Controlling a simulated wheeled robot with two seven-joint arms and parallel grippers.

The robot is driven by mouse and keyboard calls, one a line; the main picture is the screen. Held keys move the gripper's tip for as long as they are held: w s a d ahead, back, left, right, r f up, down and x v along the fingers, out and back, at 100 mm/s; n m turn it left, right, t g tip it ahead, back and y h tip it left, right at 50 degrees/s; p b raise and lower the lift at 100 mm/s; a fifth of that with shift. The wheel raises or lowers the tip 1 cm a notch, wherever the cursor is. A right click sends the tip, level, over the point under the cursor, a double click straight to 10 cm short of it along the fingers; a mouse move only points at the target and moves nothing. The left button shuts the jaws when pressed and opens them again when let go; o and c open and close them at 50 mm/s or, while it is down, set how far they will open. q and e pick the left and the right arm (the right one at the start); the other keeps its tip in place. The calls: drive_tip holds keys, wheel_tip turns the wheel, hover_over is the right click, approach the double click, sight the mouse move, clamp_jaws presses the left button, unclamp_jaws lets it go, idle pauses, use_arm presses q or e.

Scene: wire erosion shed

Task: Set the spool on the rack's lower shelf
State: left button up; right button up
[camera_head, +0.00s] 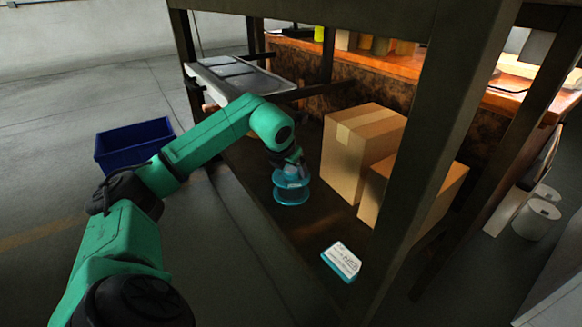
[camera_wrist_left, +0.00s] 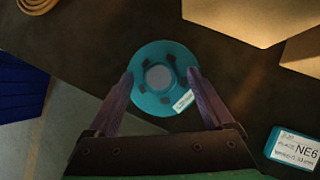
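The teal spool (camera_head: 291,187) is upright over the rack's dark lower shelf (camera_head: 258,190), left of the cardboard boxes. My left gripper (camera_head: 292,166) points down onto it from above. In the left wrist view, the spool (camera_wrist_left: 158,104) shows its round upper flange, grey hub and a small white label. The two fingertips (camera_wrist_left: 160,76) lie at opposite sides of its rim, and the gripper looks shut on it. I cannot tell whether its bottom touches the shelf. My right gripper is not in view.
Two cardboard boxes (camera_head: 356,150) stand right of the spool. A labelled teal-edged card or box (camera_head: 342,261) lies nearer on the shelf. A rack post (camera_head: 435,150) rises at right. A grey tray (camera_head: 235,76) is behind; a blue bin (camera_head: 135,144) is on the floor.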

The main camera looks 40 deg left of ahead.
use_arm(q)
drive_tip(key=shift+r, duration=0.1)
drive_tip(key=p+v, duration=0.2)
drive_tip(key=v, duration=1)
drive_tip(key=shift+p, duration=0.4)
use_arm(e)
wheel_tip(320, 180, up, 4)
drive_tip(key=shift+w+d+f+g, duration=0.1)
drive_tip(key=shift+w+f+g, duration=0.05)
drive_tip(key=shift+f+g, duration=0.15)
